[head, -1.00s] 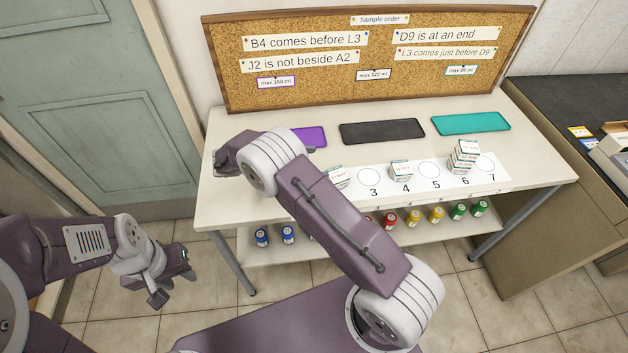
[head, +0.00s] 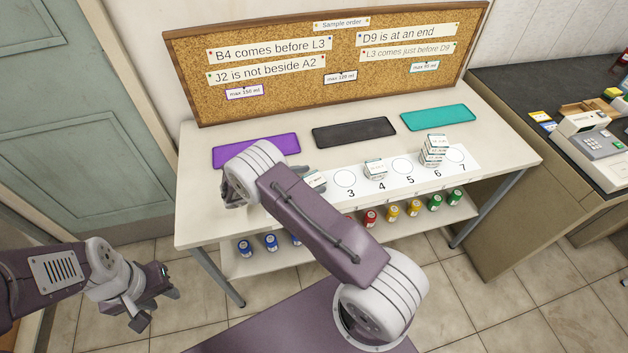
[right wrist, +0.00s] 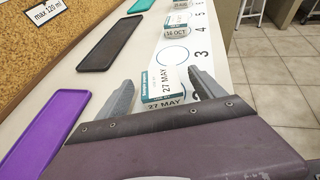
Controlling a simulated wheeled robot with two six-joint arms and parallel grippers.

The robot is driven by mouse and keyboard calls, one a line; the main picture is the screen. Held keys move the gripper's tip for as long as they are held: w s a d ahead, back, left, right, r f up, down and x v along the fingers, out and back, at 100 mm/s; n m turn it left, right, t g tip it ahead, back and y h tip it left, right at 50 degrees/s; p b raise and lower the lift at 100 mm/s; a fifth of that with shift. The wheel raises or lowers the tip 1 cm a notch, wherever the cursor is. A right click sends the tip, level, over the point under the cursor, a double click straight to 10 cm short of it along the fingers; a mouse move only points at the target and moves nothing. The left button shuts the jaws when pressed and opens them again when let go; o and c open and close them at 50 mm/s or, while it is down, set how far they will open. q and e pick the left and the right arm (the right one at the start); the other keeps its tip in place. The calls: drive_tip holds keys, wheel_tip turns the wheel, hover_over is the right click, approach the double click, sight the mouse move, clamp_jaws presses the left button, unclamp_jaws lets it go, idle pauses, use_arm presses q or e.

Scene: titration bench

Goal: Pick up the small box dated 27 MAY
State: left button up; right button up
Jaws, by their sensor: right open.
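The small white and teal box dated 27 MAY (right wrist: 163,84) stands on the numbered strip before the 3 in the right wrist view. It also shows in the head view (head: 316,181), partly hidden by my right arm. My right gripper (right wrist: 160,76) is open, with one finger on each side of this box; I cannot tell whether they touch it. In the head view my right forearm hides most of that gripper. My left gripper (head: 152,303) hangs low at the left, away from the bench; its jaw opening is unclear.
A box dated 16 OCT (right wrist: 176,30) stands beyond circle 3. A stack of small boxes (head: 433,152) stands near 6. Purple (head: 230,151), black (head: 354,132) and teal (head: 438,117) mats lie behind the strip. Several coloured bottles (head: 392,213) stand on the lower shelf.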

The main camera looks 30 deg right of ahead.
sight(310, 180)
drive_tip(key=shift+d+f, duration=0.15)
drive_tip(key=shift+d, duration=0.05)
drive_tip(key=c, duration=1.5)
drive_tip(key=shift+o, duration=0.2)
drive_tip(key=shift+w+r, duration=0.1)
drive_tip(key=shift+r, duration=0.4)
wheel_tip(310, 180, up, 3)
drive_tip(key=shift+r, duration=0.1)
drive_tip(key=s+d+r, duration=0.3)
drive_tip(key=s+r, duration=0.4)
drive_tip(key=s, duration=0.4)
drive_tip(key=shift+s+d, duration=0.15)
drive_tip(key=shift+d, duration=0.05)
